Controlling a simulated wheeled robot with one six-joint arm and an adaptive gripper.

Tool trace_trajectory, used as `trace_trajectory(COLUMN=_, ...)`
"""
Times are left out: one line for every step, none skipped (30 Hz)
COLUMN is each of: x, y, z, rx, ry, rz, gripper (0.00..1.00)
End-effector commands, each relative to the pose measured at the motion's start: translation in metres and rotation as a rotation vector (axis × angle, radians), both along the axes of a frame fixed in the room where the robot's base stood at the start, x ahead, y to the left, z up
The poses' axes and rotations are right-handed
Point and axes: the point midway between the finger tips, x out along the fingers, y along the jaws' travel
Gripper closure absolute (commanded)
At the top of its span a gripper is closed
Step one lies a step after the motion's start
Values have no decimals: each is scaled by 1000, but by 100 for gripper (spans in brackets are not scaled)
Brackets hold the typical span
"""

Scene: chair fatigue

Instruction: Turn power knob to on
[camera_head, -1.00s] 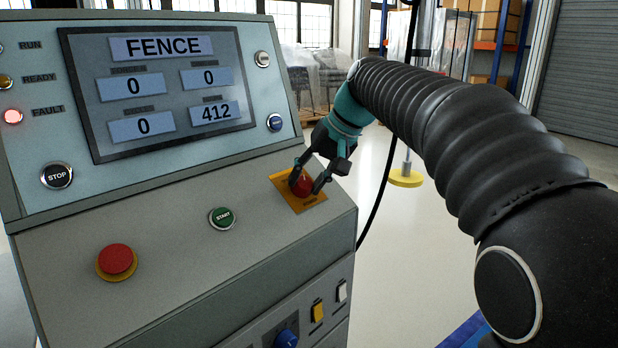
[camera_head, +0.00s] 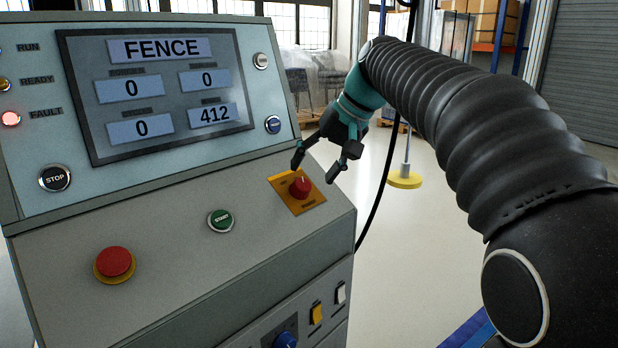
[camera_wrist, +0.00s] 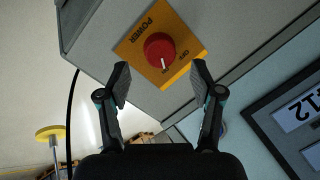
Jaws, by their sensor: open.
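The red power knob (camera_head: 300,187) sits on a yellow plate (camera_head: 283,184) at the right end of the console's sloped panel. The wrist view shows the knob (camera_wrist: 158,46) on its plate (camera_wrist: 195,45), with printing reading POWER and OFF. The knob's white mark points toward the lower small label, which appears to read ON, rather than toward OFF. My gripper (camera_head: 315,170) is open and empty, just above and behind the knob, apart from it. In the wrist view the open fingers (camera_wrist: 162,76) lie below the knob in the picture, one to each side.
A green START button (camera_head: 221,220) and a red mushroom button (camera_head: 115,263) are on the same panel. The screen (camera_head: 160,90) reads FENCE, and the FAULT lamp (camera_head: 11,118) glows red. A black cable hangs beside the console. Open floor lies to the right.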

Motion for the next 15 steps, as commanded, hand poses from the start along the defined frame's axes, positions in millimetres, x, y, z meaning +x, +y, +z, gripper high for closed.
trace_trajectory(x=-1, y=-6, z=10, rx=0, ry=-4, rz=-3, gripper=34)
trace_trajectory(x=-3, y=-10, z=16, rx=0, ry=-4, rz=-4, gripper=34)
trace_trajectory(x=-5, y=-13, z=22, rx=0, ry=-4, rz=-4, gripper=34)
trace_trajectory(x=-6, y=-16, z=27, rx=0, ry=-3, rz=-4, gripper=34)
trace_trajectory(x=-6, y=-19, z=32, rx=0, ry=-4, rz=-4, gripper=34)
trace_trajectory(x=-8, y=-22, z=38, rx=0, ry=-3, rz=-4, gripper=34)
trace_trajectory(x=-9, y=-25, z=43, rx=0, ry=-3, rz=-4, gripper=34)
trace_trajectory(x=-11, y=-27, z=47, rx=-1, ry=-2, rz=-3, gripper=34)
trace_trajectory(x=-11, y=-29, z=51, rx=0, ry=-2, rz=-3, gripper=34)
trace_trajectory(x=-12, y=-31, z=55, rx=0, ry=-2, rz=-3, gripper=34)
trace_trajectory(x=-13, y=-33, z=58, rx=0, ry=-2, rz=-3, gripper=34)
trace_trajectory(x=-14, y=-35, z=61, rx=0, ry=-2, rz=-3, gripper=34)
trace_trajectory(x=-14, y=-36, z=63, rx=0, ry=-1, rz=-3, gripper=34)
trace_trajectory(x=-15, y=-37, z=65, rx=0, ry=0, rz=-2, gripper=34)
trace_trajectory(x=-16, y=-38, z=67, rx=1, ry=0, rz=-2, gripper=34)
